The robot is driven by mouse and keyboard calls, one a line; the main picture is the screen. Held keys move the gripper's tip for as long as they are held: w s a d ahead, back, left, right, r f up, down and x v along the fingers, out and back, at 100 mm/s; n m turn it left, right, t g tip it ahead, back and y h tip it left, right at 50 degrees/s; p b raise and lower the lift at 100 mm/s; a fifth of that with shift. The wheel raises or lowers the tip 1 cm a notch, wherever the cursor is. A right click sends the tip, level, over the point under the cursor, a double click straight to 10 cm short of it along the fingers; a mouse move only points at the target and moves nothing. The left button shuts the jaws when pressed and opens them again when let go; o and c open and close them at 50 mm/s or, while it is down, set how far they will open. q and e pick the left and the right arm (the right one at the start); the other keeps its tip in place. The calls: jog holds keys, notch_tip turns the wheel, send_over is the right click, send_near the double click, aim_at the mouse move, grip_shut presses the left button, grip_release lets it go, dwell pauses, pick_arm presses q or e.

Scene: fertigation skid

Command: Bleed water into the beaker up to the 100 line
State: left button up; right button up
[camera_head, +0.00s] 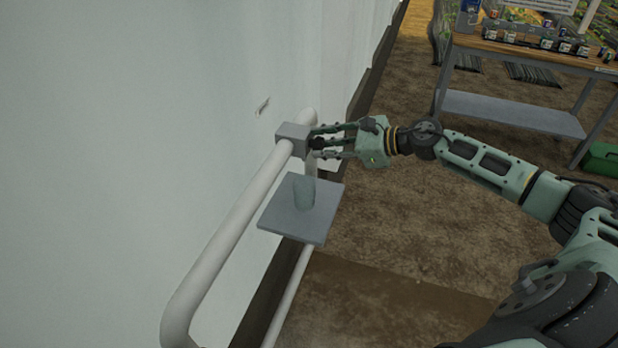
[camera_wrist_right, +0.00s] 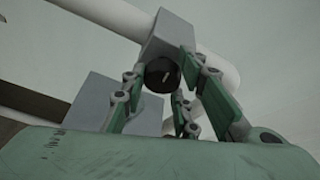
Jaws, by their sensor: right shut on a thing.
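A translucent beaker (camera_head: 303,192) stands upright on a small grey shelf (camera_head: 292,222) below the valve; its water level and markings are too small to read. A grey valve block (camera_head: 293,135) sits on the white pipe, with a dark round knob (camera_head: 317,143) on its right side. The block (camera_wrist_right: 170,37) and the knob (camera_wrist_right: 162,74) also show in the right wrist view. My right gripper (camera_head: 322,143) is shut on the knob, its fingers around it. The same fingers show in the wrist view (camera_wrist_right: 165,90). My left gripper is not in view.
The white pipe (camera_head: 232,228) runs along a pale wall (camera_head: 130,120). A work table (camera_head: 510,103) with several small pots stands at the upper right, with a green box (camera_head: 602,160) beside it. Brown open floor (camera_head: 420,240) lies to the right of the shelf.

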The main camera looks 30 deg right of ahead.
pick_arm(q)
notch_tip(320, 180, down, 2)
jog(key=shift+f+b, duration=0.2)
jog(key=shift+b, duration=0.5)
pick_arm(e)
jog(key=shift+s+a+f+n+h, duration=0.15)
jog(key=shift+a+f+n+h, duration=0.15)
jog(key=shift+n, duration=0.4)
